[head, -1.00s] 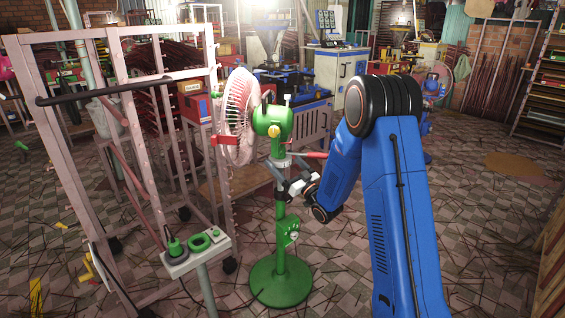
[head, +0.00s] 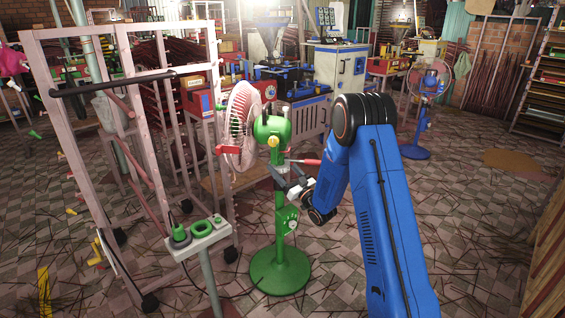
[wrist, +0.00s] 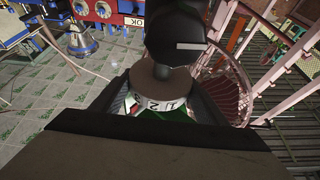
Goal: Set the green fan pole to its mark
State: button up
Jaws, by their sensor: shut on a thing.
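The green fan (head: 272,128) stands upright on its round green base (head: 280,271), with a pink-white cage on its left side. Its green pole (head: 280,235) rises from the base. My gripper (head: 287,186) reaches the upper pole from the right, just below the fan head. In the wrist view, my gripper (wrist: 160,88) is shut around the pole's top part, one dark jaw on each side. A white band (wrist: 163,104) with the figures 1 and 2 shows between the jaws, with green below it. Which mark is set cannot be told. A red-ended lever (head: 306,162) sticks out to the right.
A pink metal rack (head: 47,140) stands on the left. A small control box on a post (head: 198,237) stands front left of the fan. A blue fan (head: 424,108) is at the back right. The floor right of my arm is largely clear.

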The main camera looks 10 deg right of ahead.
jog(key=shift+f, duration=1.35)
jog(key=shift+c, duration=0.2)
jog(key=shift+o, duration=0.2)
jog(key=o, duration=1.5)
jog(key=shift+f, duration=0.15)
jog(key=v, duration=1.7)
jog(key=shift+s+d, duration=0.15)
jog(key=shift+s, duration=0.05)
